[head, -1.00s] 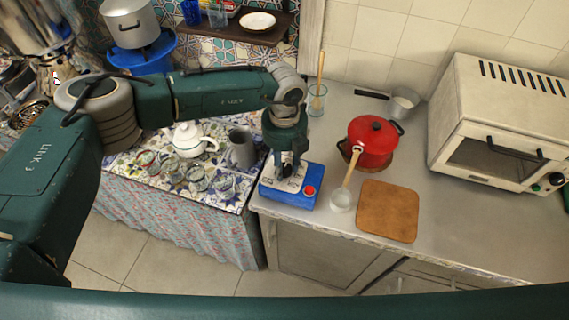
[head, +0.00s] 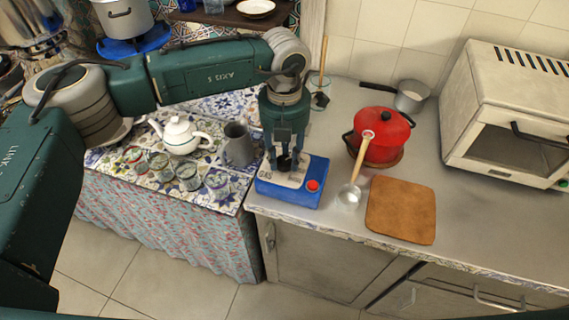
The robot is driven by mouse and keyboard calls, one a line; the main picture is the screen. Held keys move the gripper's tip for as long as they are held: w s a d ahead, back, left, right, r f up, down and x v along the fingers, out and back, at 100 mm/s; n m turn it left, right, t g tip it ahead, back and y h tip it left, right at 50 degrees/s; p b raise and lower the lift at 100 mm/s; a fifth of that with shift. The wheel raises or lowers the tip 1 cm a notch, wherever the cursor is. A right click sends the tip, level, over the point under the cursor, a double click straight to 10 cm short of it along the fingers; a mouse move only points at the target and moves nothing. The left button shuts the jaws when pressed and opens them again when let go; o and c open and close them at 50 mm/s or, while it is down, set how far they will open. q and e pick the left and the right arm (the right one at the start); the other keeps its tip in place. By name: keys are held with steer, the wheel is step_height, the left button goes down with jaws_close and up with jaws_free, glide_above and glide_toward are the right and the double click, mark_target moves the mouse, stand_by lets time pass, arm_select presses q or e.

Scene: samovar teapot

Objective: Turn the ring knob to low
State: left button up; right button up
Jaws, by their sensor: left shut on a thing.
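A blue box-shaped appliance (head: 290,196) with a pale top plate stands at the front left end of the metal counter. A round red knob or button (head: 312,185) sits on its right front corner and is uncovered. My left gripper (head: 284,166) points straight down over the pale top plate. Its fingers are shut on a small dark part (head: 284,163) at the top of the appliance. The fingers hide much of this part, so I cannot tell its turned position or any markings. My right gripper is not in view.
A glass (head: 318,92) stands behind my gripper. A grey mug (head: 238,146), white teapot (head: 180,136) and several glasses stand close on the left.

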mark_target(284, 160)
arm_select(q)
steer(key=shift+m+b, duration=0.65)
steer(key=shift+m, duration=0.05)
steer(key=o, duration=1.1)
steer(key=shift+o, duration=0.2)
step_height(284, 160, up, 12)
